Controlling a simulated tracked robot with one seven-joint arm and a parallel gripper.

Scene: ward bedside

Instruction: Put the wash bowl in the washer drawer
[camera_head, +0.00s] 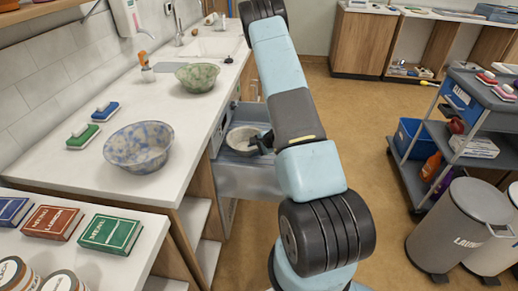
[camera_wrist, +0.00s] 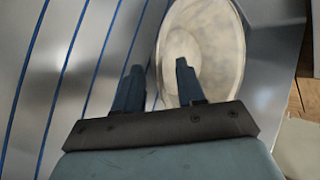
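A pale grey-beige bowl (camera_head: 240,140) sits inside the pulled-out metal washer drawer (camera_head: 248,182) below the counter. In the wrist view the bowl (camera_wrist: 215,45) is at upper centre, beside the drawer's grey surface with blue lines (camera_wrist: 60,70). My gripper (camera_head: 262,143) is at the bowl's right side in the head view, partly hidden by my arm. In the wrist view my gripper (camera_wrist: 158,68) is open, one finger outside the bowl's rim and the other over its inside, with gaps visible. A blue speckled bowl (camera_head: 138,147) and a green bowl (camera_head: 197,77) stand on the counter.
The white counter (camera_head: 120,190) also holds two brushes, a spray bottle (camera_head: 146,66) and a sink (camera_head: 212,47). Books and tins are on the near shelf. A trolley (camera_head: 465,140) and grey bins (camera_head: 462,225) stand at right. The floor between is clear.

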